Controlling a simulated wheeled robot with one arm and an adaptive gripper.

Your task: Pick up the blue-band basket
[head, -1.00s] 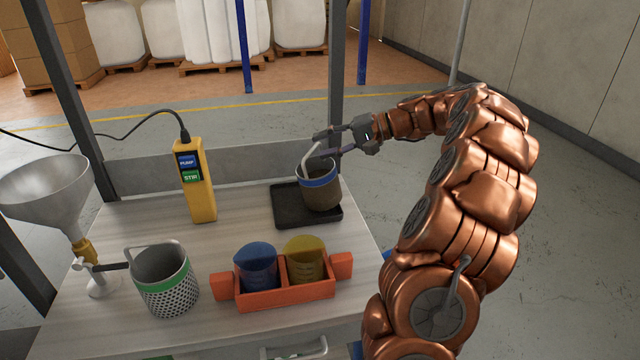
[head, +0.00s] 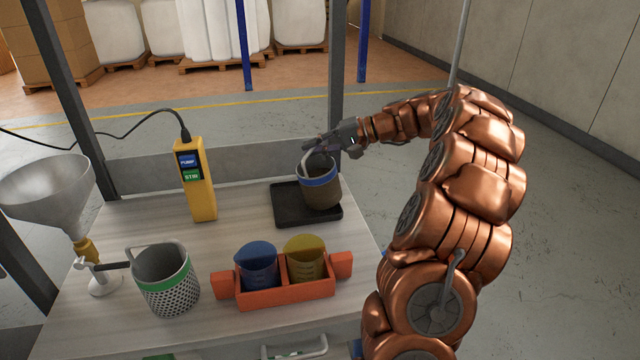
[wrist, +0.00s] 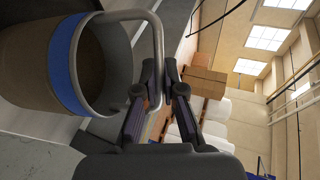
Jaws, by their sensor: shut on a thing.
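The blue-band basket (head: 320,186) stands upright on a black tray (head: 284,208) at the back right of the table. It is brownish with a blue band near its rim and a grey loop handle. My gripper (head: 318,147) is at the top of the basket, shut on its handle. In the wrist view the basket (wrist: 30,60) fills the left side, and my gripper's fingers (wrist: 158,88) close around the upright part of the handle (wrist: 157,40). The basket appears to rest on the tray still.
A green-band perforated basket (head: 166,285) stands at the front left. An orange holder (head: 290,298) carries a blue and a yellow cup. A yellow pump control box (head: 195,180) and a metal funnel (head: 50,195) stand to the left. A dark post (head: 337,90) rises behind the tray.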

